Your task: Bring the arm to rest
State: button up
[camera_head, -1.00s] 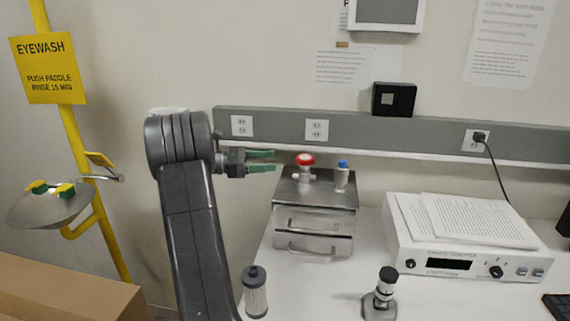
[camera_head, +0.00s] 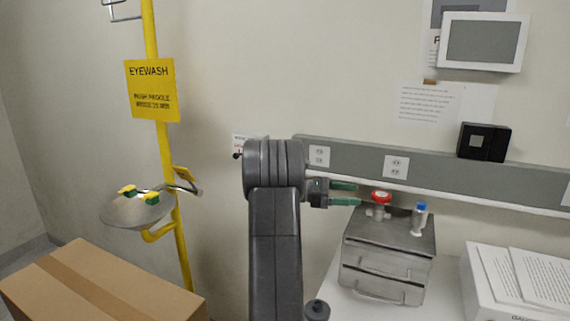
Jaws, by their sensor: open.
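My arm (camera_head: 275,235) rises in the middle of the view, with its upper joint (camera_head: 274,170) bent to the right. My gripper (camera_head: 344,194) points to the right, its two green fingers apart and nothing between them. It is left of the red-knobbed valve (camera_head: 381,204) on the metal drawer box (camera_head: 388,258). In the picture the lower finger comes close to the box's top left edge; whether it touches cannot be told.
A blue-capped valve (camera_head: 419,218) also stands on the box. Papers (camera_head: 540,277) lie on a white instrument at right. A dark-topped cylinder (camera_head: 316,310) is at the bottom edge. An eyewash basin (camera_head: 138,212) on a yellow pole and a cardboard box (camera_head: 100,285) are at left.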

aim_at(380, 194)
jog(key=d, duration=0.3)
jog(key=s+d+p, duration=0.1)
jog(key=d, duration=0.4)
jog(key=shift+s+d+p, duration=0.3)
jog(key=shift+d, duration=0.1)
jog(key=shift+a, duration=0.1)
